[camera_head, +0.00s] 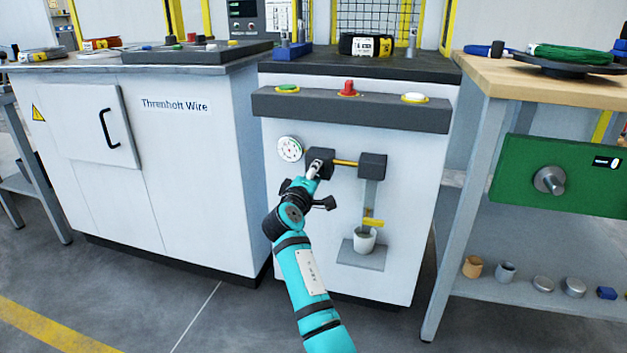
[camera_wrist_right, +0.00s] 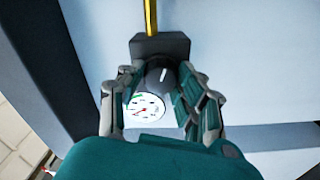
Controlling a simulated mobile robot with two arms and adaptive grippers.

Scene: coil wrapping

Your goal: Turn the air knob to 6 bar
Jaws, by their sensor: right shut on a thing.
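My right gripper (camera_head: 313,172) comes up from below to the front of the white machine cabinet. In the right wrist view its fingers (camera_wrist_right: 156,84) stand on both sides of the black air knob (camera_wrist_right: 157,74), shut on it. The knob has a white mark and sits on a dark block (camera_head: 322,157) with a yellow pipe. In the head view my gripper hides the knob. The round white gauge (camera_head: 289,149) is left of the block. It also shows in the wrist view (camera_wrist_right: 147,107), with a red needle and a green arc; its numbers are too small to read. My left gripper is not in view.
A second dark block (camera_head: 372,165) is right of the pipe, with a yellow lever (camera_head: 373,223) and a cup (camera_head: 364,240) below. A bar with buttons (camera_head: 348,107) juts out above. A green panel (camera_head: 556,176) hangs from the wooden bench at right.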

